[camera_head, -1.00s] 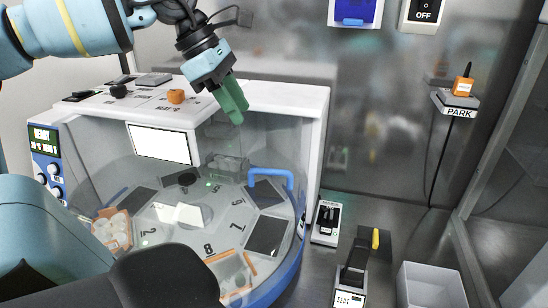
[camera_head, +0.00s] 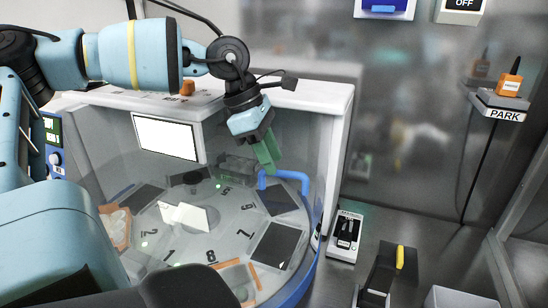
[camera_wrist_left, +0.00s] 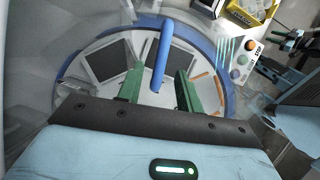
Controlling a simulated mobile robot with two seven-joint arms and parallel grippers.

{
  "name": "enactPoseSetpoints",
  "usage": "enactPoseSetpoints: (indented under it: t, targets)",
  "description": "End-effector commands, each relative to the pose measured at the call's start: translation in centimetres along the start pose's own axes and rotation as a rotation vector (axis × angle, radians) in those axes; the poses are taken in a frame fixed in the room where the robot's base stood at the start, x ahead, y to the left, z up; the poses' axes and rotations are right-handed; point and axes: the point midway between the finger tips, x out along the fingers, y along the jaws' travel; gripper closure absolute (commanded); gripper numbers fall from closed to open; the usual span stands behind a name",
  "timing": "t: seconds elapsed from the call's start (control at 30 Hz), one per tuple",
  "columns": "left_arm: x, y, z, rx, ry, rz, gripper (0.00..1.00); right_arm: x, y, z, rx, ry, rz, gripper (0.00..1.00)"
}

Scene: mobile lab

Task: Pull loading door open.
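The loading door is a clear curved panel with a blue handle (camera_head: 286,178) on the front of the white machine (camera_head: 340,110). The handle also shows in the left wrist view (camera_wrist_left: 161,58), as an upright blue bar between and ahead of my fingers. My left gripper (camera_head: 267,165) has green fingers and is at the left end of the handle. In the left wrist view the left gripper (camera_wrist_left: 158,92) is open, with a wide gap between its fingers. I cannot tell whether a finger touches the handle. My right gripper is not in view.
Inside the machine is a numbered round deck (camera_head: 215,225) with dark pads and orange-edged holders. A small switch box (camera_head: 345,236) stands right of it. A grey bin (camera_head: 460,298) is at the lower right. A PARK shelf (camera_head: 500,105) holds an orange device.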

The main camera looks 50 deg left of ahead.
Motion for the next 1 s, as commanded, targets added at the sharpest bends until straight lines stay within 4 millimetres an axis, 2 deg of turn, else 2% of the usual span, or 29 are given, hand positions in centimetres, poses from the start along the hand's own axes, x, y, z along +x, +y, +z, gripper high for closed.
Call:
enactPoseSetpoints:
  t: [0.2,0.5,0.77,1.0]
  targets:
    - [1.8,0.0,0.0,0.000,0.001,-0.001,0.64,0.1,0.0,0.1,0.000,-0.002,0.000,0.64]
    - [1.9,0.0,0.0,0.000,0.000,0.001,0.64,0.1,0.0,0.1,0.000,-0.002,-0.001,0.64]
    - [1.9,0.0,0.0,0.000,0.000,0.001,0.98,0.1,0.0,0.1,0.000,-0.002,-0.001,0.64]
    - [1.9,0.0,0.0,0.000,0.000,0.001,1.00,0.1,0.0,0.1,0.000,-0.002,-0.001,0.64]
